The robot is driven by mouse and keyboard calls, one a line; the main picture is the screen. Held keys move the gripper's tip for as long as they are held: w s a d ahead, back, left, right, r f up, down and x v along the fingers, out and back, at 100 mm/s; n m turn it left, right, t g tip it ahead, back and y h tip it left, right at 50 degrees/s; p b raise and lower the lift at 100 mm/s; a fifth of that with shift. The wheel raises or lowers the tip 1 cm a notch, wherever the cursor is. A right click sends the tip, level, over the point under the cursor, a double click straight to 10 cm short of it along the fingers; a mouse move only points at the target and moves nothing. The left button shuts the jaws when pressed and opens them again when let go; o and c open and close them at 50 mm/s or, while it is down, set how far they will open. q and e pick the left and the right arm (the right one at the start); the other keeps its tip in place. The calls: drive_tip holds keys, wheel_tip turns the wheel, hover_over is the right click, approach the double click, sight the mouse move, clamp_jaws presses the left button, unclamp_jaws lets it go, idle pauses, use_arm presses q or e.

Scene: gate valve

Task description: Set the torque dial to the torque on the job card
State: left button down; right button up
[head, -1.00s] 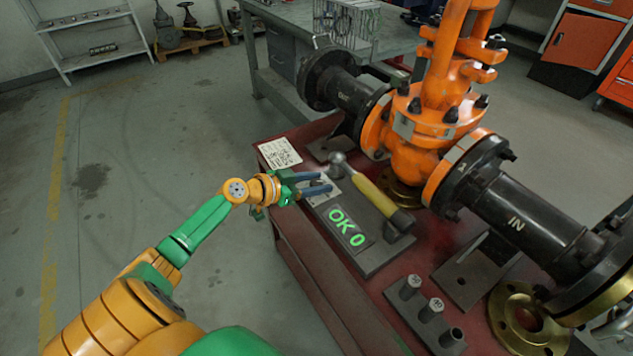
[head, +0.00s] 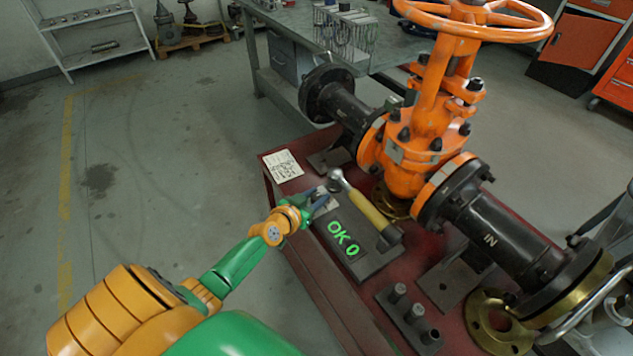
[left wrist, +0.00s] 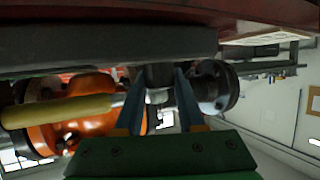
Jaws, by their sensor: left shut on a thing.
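The dial's marks are hidden. The white job card (head: 283,165) lies flat at the table's far left corner; its writing is too small to read. My right gripper is not in view.
A yellow-handled wrench (head: 368,209) lies along the tester, its head close to my left fingers. Several grey sockets (head: 408,317) stand on a block nearer. The orange gate valve (head: 412,155) and black pipe (head: 490,235) fill the right. Open floor lies left.

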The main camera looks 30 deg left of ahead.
use_arm(q)
drive_tip(key=n+y+p, duration=0.2)
drive_tip(key=y+p, duration=0.1)
drive_tip(key=shift+d+r+n+g, duration=0.1)
drive_tip(key=shift+r+n+g, duration=0.2)
drive_tip(key=shift+n, duration=0.1)
drive_tip(key=shift+f+n+g+y+p, duration=0.2)
drive_tip(key=shift+n+g+y+p, duration=0.2)
drive_tip(key=shift+n+y, duration=0.55)
drive_tip(key=shift+f+n+g+y+b, duration=0.15)
drive_tip(key=shift+n+g+y+b, duration=0.15)
drive_tip(key=shift+n+g+y, duration=0.55)
drive_tip(key=shift+n+g+y+b, duration=0.25)
drive_tip(key=shift+n+y+b, duration=0.2)
drive_tip(key=shift+n+y, duration=0.6)
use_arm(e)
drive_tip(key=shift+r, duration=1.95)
use_arm(q)
drive_tip(key=shift+g+y, duration=0.3)
drive_tip(key=shift+y, duration=0.15)
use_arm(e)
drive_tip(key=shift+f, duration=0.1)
use_arm(q)
drive_tip(key=c, duration=0.5)
unclamp_jaws()
drive_tip(key=shift+w, duration=0.1)
